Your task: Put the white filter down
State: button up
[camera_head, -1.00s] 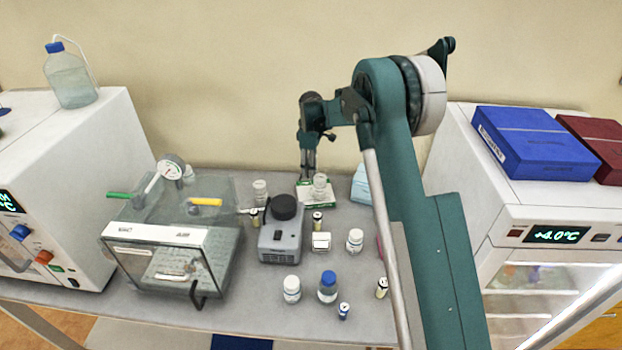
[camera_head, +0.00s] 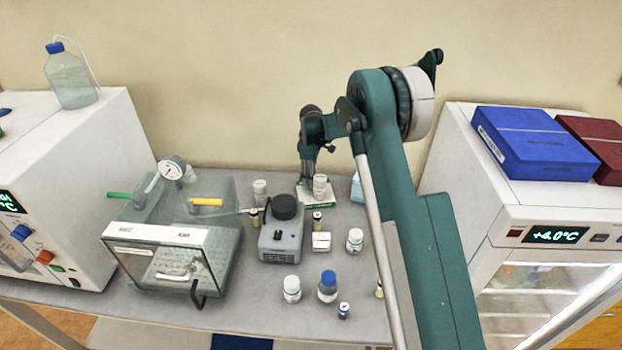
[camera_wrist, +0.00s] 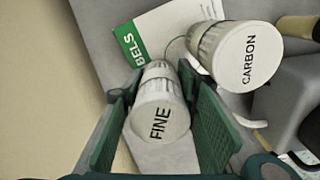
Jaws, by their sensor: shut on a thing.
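The white filter (camera_wrist: 160,116), a ribbed cylinder marked FINE on its end face, sits between the green fingers of my gripper (camera_wrist: 157,125) in the wrist view. The gripper is shut on it. In the head view my gripper (camera_head: 306,178) points down at the back of the bench, and I cannot make out the held filter there. I cannot tell whether its base touches the surface. A similar white filter marked CARBON (camera_wrist: 238,58) stands close beside it, and it also shows in the head view (camera_head: 320,187).
A white-and-green labels card (camera_wrist: 150,30) lies by the two filters. A grey pump with a black knob (camera_head: 281,238) stands in front and to the left. Small vials and bottles, including a blue-capped bottle (camera_head: 327,287), stand nearer the front. The wall is close behind.

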jog(key=shift+f, duration=0.2)
jog(key=o, duration=0.7)
jog(key=shift+c, duration=0.2)
jog(key=shift+r, duration=0.2)
notch_tip(320, 180, up, 12)
jog(key=shift+b, duration=0.5)
dwell(0.6)
